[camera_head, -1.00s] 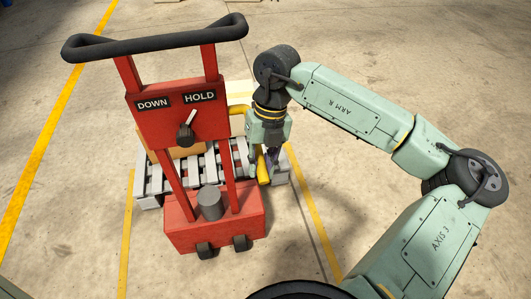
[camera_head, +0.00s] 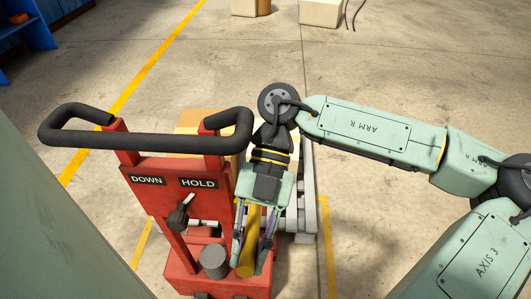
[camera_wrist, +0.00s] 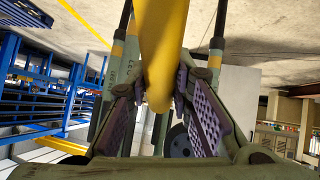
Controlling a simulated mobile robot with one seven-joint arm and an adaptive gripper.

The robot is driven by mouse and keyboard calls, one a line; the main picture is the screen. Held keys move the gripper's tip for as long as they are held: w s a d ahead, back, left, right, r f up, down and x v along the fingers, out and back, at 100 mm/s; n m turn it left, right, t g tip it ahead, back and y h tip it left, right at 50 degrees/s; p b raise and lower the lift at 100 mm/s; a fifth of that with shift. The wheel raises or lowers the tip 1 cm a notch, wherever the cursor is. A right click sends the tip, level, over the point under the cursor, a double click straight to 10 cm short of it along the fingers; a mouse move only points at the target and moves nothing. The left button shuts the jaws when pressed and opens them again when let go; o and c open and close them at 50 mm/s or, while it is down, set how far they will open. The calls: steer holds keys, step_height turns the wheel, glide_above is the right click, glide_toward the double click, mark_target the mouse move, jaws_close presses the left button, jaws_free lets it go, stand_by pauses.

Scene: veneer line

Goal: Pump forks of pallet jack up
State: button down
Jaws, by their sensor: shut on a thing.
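The red pallet jack (camera_head: 210,255) stands upright at lower left of the head view, with a black loop handle (camera_head: 150,142) on top. Its panel reads DOWN and HOLD, and a black selector lever (camera_head: 178,218) has its pale pointer toward HOLD. My gripper (camera_head: 251,255) is at the jack's right side, pointing down, with its fingers shut on a yellow pump bar (camera_head: 247,262). In the wrist view the yellow bar (camera_wrist: 160,45) runs between the purple-grey finger pads of my gripper (camera_wrist: 162,90). The forks are mostly hidden behind the jack and arm.
A grey pallet (camera_head: 309,190) with a tan load (camera_head: 196,118) stands behind the jack. Pale boxes (camera_head: 320,12) lie far back. A blue rack (camera_head: 38,45) stands at upper left. Yellow lines (camera_head: 150,65) cross the open concrete floor.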

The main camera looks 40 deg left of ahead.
steer(key=shift+w+a+r+g, duration=0.1)
steer(key=shift+w+r+g, duration=0.1)
steer(key=shift+r, duration=0.15)
steer(key=shift+w+a+r+g, duration=0.1)
steer(key=shift+r+g, duration=0.1)
steer(key=shift+r, duration=0.15)
steer(key=c, duration=1.4)
jaws_free()
steer(key=v, duration=1.2)
steer(key=shift+a+f, duration=0.1)
steer(key=shift+a, duration=0.1)
